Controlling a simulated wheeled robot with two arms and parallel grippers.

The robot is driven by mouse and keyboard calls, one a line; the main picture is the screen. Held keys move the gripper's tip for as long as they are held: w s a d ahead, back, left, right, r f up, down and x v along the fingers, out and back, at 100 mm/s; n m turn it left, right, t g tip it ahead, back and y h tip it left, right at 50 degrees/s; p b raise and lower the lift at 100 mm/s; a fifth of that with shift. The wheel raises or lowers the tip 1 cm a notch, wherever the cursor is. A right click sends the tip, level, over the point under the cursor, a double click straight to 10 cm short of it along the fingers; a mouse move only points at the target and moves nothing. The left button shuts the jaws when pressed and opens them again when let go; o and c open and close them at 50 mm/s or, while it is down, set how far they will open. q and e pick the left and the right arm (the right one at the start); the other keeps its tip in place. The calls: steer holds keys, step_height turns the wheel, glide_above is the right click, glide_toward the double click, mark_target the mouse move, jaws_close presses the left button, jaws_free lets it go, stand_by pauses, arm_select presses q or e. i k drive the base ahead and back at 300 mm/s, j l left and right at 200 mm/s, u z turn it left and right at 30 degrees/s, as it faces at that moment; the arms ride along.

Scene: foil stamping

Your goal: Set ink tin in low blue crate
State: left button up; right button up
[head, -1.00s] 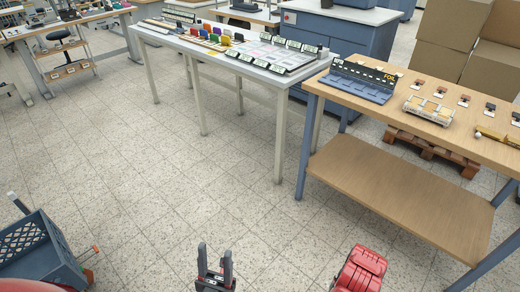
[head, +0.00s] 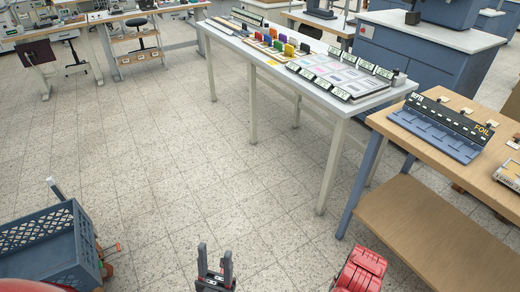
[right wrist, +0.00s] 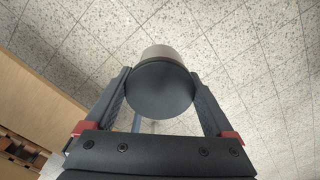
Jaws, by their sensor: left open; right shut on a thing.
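The ink tin (right wrist: 162,92), round with a dark end and a pale metallic side, is between the fingers of my right gripper (right wrist: 160,76) in the right wrist view. The gripper is shut on it, with floor behind. A blue crate with lattice walls (head: 38,230) is at the lower left of the head view; its lower part is partly hidden by my red arm part. My left gripper (head: 215,262) is open and empty, pointing up at the bottom middle, right of the crate. The right gripper and the tin are not seen in the head view.
A long white table (head: 300,75) with coloured blocks and cards runs across the back. A wooden bench (head: 402,140) with a blue foil rack (head: 440,130) stands at the right. Open tiled floor (head: 200,165) lies between the crate and the tables.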

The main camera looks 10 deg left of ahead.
mark_target(62, 264)
steer(key=i+j+u, duration=0.2)
steer(key=u, duration=0.2)
steer(key=i+u, duration=0.3)
steer(key=u, duration=0.15)
steer(key=i+u, duration=0.25)
steer(key=u, duration=0.15)
steer(key=i+u, duration=0.4)
steer(key=i+l+u, duration=0.15)
steer(key=u, duration=0.3)
steer(key=i+l+u, duration=0.1)
steer(key=i+u, duration=0.3)
steer(key=i+l+u, duration=0.2)
steer(key=u, duration=0.2)
steer(key=i+l+u, duration=0.4)
